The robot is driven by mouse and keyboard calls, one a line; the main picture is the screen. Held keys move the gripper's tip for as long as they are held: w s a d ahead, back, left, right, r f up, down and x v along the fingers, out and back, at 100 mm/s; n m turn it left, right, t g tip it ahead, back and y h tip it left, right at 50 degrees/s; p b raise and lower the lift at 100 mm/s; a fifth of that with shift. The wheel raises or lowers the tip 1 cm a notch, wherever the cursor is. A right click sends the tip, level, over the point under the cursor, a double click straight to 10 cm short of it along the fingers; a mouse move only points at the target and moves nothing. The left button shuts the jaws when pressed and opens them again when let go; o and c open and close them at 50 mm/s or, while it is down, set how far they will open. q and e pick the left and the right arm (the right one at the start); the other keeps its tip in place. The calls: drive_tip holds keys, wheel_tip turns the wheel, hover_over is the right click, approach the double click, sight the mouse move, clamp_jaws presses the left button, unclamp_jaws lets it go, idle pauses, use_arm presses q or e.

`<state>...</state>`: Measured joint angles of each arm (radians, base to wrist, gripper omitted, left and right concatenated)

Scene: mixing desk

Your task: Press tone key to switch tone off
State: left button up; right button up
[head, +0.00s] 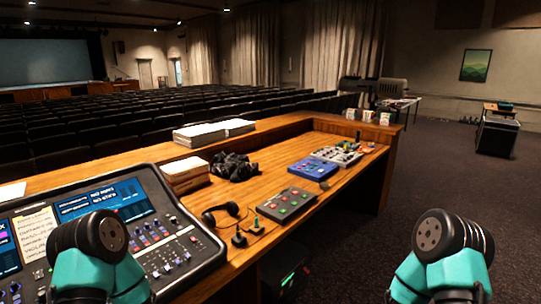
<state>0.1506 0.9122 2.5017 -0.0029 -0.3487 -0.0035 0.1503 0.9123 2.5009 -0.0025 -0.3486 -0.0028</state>
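No key labelled as the tone key can be read at this size. A grey box with several green and red keys (287,205) lies on the wooden desk at centre. A large mixing console (205,254) with screens, knobs and faders stands at the lower left, partly covered by my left arm. A blue box with small controls (313,169) lies farther along the desk. The teal and black links of both my arms show at the bottom edge, but no gripper fingers are visible.
A black headset (221,213) and small upright stalks (239,238) sit between the console and the grey box. Behind are paper stacks (186,171) and a crumpled black item (234,167). A small grey mixer (337,155) lies beyond. Bare wood (270,178) shows mid-desk.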

use_arm(q)
clamp_jaws()
drive_tip(key=shift+w, duration=0.1)
idle(1.5)
